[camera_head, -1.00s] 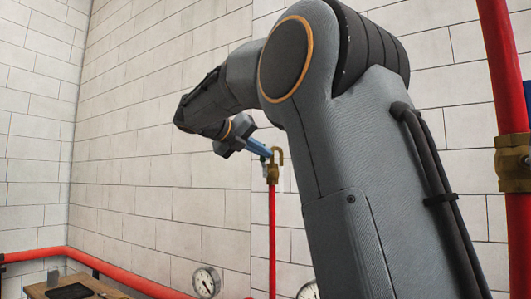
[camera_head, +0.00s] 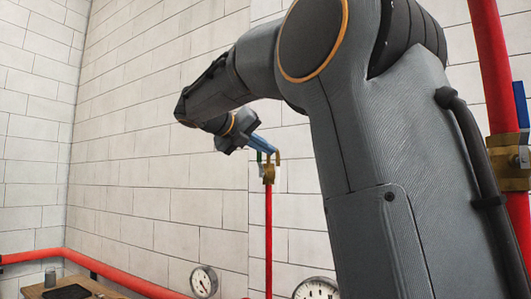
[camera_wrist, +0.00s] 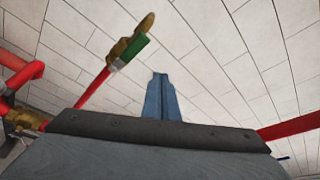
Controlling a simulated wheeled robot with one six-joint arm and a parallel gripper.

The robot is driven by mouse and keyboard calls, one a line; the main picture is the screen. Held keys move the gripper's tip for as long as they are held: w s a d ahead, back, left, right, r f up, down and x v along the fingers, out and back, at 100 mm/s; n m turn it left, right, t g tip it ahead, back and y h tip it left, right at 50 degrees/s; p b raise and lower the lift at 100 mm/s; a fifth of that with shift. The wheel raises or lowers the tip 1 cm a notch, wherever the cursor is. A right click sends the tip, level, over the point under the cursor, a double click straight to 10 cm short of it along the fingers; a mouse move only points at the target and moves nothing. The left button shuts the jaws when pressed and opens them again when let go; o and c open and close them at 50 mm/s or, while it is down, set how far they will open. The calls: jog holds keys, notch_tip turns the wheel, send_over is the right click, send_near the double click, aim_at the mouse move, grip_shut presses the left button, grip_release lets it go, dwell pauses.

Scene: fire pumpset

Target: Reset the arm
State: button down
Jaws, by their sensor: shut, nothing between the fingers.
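My arm fills the right half of the head view and reaches left, its wrist bending back toward the right. My gripper (camera_head: 264,146) has blue fingers that are shut with nothing between them. In the wrist view the gripper (camera_wrist: 161,78) points at the white wall, fingers together. A brass tap (camera_head: 268,172) tops a thin red pipe. In the head view the fingertips overlap its upper part. In the wrist view the brass tap (camera_wrist: 125,52), with a green part on it, stands left of the fingertips, apart from them.
A thick red pipe with a brass valve (camera_head: 508,160) and blue handle stands at the right. Two gauges (camera_head: 203,281) (camera_head: 316,290) sit low by the wall. A red pipe (camera_head: 115,274) runs low at left, near a wooden table (camera_head: 103,289) with a dark tray.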

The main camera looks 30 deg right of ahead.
jog(key=s+a+b, duration=0.1)
jog(key=a+b, duration=0.2)
jog(key=a, duration=0.4)
jog(key=s+a+f+m+g+y+b, duration=0.1)
jog(key=a+f+m+y, duration=0.15)
jog(key=f, duration=1.15)
jog(key=a+f+m+y+b, duration=0.1)
jog(key=f+m+y, duration=0.25)
jog(key=f, duration=1.05)
jog(key=s+a+f+m+g+y+b, duration=0.15)
jog(key=f+m, duration=0.25)
jog(key=f, duration=1)
jog(key=s+a+f+m+y+b, duration=0.1)
jog(key=s+a+f+m+y, duration=0.1)
jog(key=s+f+m, duration=0.3)
jog(key=s+a+f+m+g+y+b, duration=0.1)
jog(key=s+f+m, duration=0.5)
jog(key=f, duration=0.7)
jog(key=s+a+f+m+y+b, duration=0.1)
jog(key=s+a+f+m+y, duration=0.2)
jog(key=s+f+m, duration=0.3)
notch_tip(320, 180, down, 3)
jog(key=a+m, duration=0.1)
jog(key=m, duration=0.1)
jog(key=shift+m+b, duration=0.3)
jog(key=shift+b, duration=0.05)
